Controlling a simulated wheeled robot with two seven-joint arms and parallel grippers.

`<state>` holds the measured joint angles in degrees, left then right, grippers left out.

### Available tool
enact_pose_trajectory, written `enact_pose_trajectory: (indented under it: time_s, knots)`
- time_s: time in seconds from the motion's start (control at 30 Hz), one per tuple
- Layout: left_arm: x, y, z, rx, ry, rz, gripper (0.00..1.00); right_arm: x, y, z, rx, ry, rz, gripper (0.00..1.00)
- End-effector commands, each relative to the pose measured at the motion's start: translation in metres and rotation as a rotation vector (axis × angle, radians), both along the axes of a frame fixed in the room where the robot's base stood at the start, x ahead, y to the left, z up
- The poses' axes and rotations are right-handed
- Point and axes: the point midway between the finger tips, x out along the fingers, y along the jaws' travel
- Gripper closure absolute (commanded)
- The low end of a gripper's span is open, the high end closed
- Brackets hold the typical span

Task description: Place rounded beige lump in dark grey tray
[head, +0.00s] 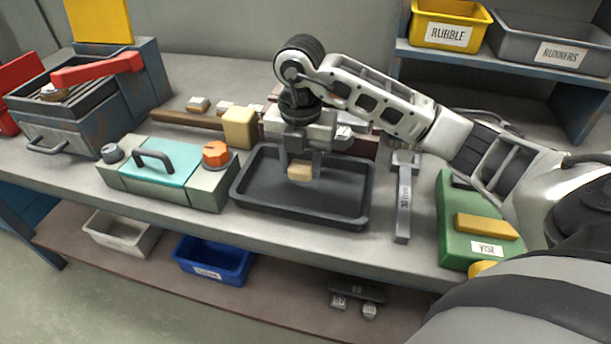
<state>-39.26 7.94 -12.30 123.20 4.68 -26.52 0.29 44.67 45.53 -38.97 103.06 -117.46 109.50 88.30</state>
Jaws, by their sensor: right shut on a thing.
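The dark grey tray (345,212) lies on the bench, in the middle of the head view. My left gripper is not in view.
A teal-lidded box with an orange knob (215,154) stands left of the tray. A grey metal tool (403,205) and a green case (460,230) are on the right. Labelled bins (450,25) fill the shelf.

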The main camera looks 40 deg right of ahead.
Motion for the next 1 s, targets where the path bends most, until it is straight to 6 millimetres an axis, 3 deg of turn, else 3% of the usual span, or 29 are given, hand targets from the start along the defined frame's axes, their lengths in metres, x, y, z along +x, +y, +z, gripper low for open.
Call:
enact_pose_trajectory:
  time_s: [0.1, 0.3, 0.7, 0.73, 0.8, 1.0]
  knots:
    - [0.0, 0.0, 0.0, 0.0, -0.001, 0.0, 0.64, -0.004, -0.01, -0.012, -0.003, 0.004, -0.002, 0.82]
    - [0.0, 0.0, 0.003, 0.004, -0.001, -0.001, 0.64, -0.003, -0.008, -0.038, -0.001, 0.002, 0.001, 0.82]
    - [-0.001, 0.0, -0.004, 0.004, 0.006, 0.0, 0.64, -0.003, -0.008, -0.044, -0.001, 0.001, 0.001, 0.82]
    - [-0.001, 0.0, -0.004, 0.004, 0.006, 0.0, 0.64, -0.003, -0.008, -0.044, -0.001, 0.001, 0.001, 0.57]
    - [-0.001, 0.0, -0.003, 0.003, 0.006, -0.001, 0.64, -0.003, -0.008, -0.043, -0.001, 0.001, 0.0, 0.38]
    - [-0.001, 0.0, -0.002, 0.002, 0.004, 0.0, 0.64, -0.003, -0.008, -0.043, -0.001, 0.001, 0.0, 0.38]
